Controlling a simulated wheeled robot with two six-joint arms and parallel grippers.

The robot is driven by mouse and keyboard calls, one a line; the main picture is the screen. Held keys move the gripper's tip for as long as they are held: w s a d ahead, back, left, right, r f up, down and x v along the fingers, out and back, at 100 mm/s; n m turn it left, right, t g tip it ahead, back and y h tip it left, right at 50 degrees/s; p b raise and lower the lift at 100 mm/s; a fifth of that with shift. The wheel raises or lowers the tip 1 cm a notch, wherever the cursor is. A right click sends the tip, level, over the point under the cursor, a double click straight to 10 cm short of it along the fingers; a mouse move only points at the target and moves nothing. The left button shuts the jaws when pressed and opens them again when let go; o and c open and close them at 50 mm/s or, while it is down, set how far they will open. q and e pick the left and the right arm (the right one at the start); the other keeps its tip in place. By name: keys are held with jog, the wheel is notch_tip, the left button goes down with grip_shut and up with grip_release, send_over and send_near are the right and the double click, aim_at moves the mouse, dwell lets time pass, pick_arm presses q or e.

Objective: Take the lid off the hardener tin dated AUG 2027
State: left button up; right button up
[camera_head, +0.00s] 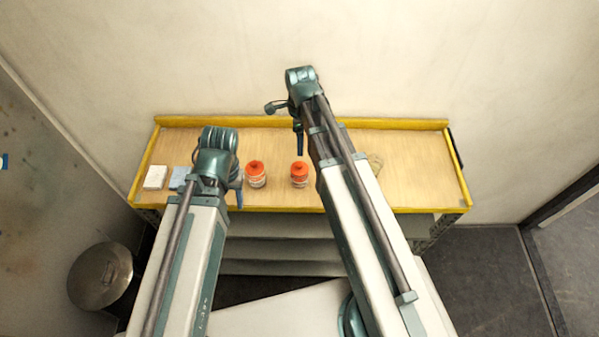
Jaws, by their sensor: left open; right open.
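Two small tins with orange lids stand upright on the wooden top of a yellow-edged bench. The left tin (256,175) and the right tin (299,175) both have their lids on. Their labels are too small to read, so I cannot tell which is dated AUG 2027. My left gripper (239,196) is open, low and just left of the left tin, partly hidden by its own arm. My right gripper (299,148) is open and points down, above and behind the right tin in the picture. Neither gripper visibly holds anything.
A white block (155,177) and a pale blue block (179,178) lie at the bench's left end. A pale item (375,162) is partly hidden behind my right arm. The yellow rim (300,209) edges the bench. A round metal bin (101,275) stands on the floor at left.

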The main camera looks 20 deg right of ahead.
aim_at(300, 163)
jog(key=shift+s+a+f+b, duration=0.1)
jog(key=shift+f+b, duration=2.05)
jog(key=shift+f, duration=0.3)
jog(key=shift+s+a+f+b, duration=0.1)
jog(key=shift+f+b, duration=2.05)
jog(key=shift+f, duration=0.25)
jog(key=shift+r, duration=0.1)
grip_shut()
